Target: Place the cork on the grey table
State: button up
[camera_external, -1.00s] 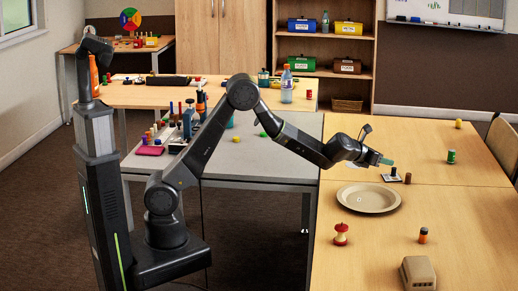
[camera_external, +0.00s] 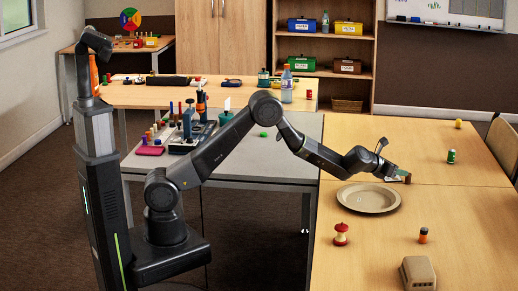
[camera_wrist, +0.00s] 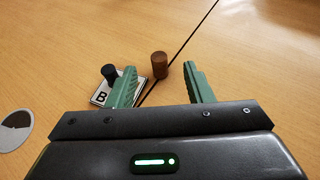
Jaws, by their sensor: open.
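The cork (camera_wrist: 159,65), a small brown cylinder, stands upright on the wooden table (camera_external: 470,230). In the wrist view it appears between my gripper's (camera_wrist: 160,82) two green fingers, at or just beyond their tips, nearer the left one. I cannot tell whether they touch. In the external view the cork (camera_external: 408,179) shows just right of my gripper (camera_external: 399,175), which is low over the table, open and empty. The grey table (camera_external: 265,172) is to the left, partly hidden behind my arm.
A card marked B (camera_wrist: 101,97) with a dark cylinder (camera_wrist: 109,73) lies beside the left finger.

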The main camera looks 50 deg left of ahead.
aim_at(408, 179)
jog(key=shift+f+p+x, duration=0.15)
jog(key=shift+p+x, duration=0.2)
jog(key=shift+x, duration=0.95)
jog(key=shift+f+p+x, duration=0.2)
jog(key=shift+p+x, duration=0.15)
jog(key=shift+x, duration=0.95)
jog(key=shift+s+a, duration=0.1)
jog(key=shift+a, duration=0.05)
jog(key=shift+c, duration=0.2)
grip_shut()
